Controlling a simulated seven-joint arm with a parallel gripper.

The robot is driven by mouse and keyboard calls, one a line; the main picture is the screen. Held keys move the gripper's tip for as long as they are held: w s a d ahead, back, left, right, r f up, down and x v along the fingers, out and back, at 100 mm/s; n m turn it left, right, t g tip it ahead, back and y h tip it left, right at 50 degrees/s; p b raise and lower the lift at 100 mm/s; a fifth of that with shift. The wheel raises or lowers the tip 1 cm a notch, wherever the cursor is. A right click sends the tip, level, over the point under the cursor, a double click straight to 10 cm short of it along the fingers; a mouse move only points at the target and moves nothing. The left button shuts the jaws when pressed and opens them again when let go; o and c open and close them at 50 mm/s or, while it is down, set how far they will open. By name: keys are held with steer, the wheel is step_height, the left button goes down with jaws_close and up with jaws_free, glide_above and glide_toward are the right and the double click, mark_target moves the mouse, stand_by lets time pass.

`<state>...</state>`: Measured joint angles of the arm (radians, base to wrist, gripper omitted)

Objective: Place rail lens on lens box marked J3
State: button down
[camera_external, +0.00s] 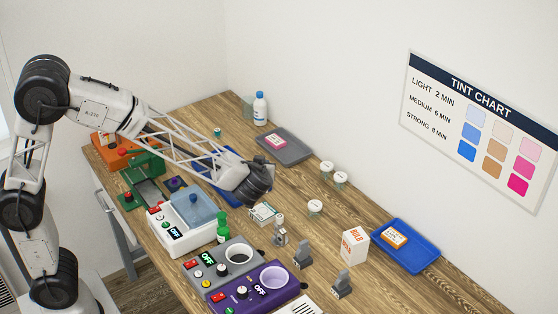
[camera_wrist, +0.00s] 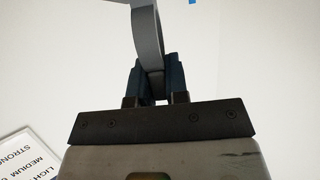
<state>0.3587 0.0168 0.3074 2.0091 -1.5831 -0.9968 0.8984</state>
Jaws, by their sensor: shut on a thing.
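My gripper (camera_wrist: 150,85) is shut on a grey curved band, seen edge-on between its dark fingers in the wrist view; it looks like the rim of the rail lens (camera_wrist: 147,35). In the external view my gripper (camera_external: 262,190) is above the table's middle, and the held thing cannot be made out there. A small box with an orange label (camera_external: 394,236) lies in a blue tray at the right. A box with a pink label (camera_external: 276,141) lies on a grey tray at the back. A pale labelled box (camera_external: 263,213) lies just below my gripper. The mark J3 is not readable on any box.
A small metal stand (camera_external: 280,233) and two grey holders (camera_external: 302,256) (camera_external: 342,284) stand in front of my gripper. A white bulb carton (camera_external: 354,245), white-lidded jars (camera_external: 315,207) and a green bottle (camera_external: 222,227) stand upright nearby. Purple (camera_external: 235,300) and grey (camera_external: 215,268) devices fill the front.

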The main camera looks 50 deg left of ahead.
steer(key=shift+f, duration=0.1)
stand_by(0.3)
steer(key=shift+f, duration=3.05)
steer(key=shift+f, duration=1.85)
steer(key=shift+f, duration=0.2)
steer(key=c, duration=1.1)
jaws_free()
steer(key=shift+r, duration=0.15)
steer(key=shift+s+d+r, duration=0.1)
steer(key=shift+s, duration=0.05)
steer(key=shift+v, duration=5.85)
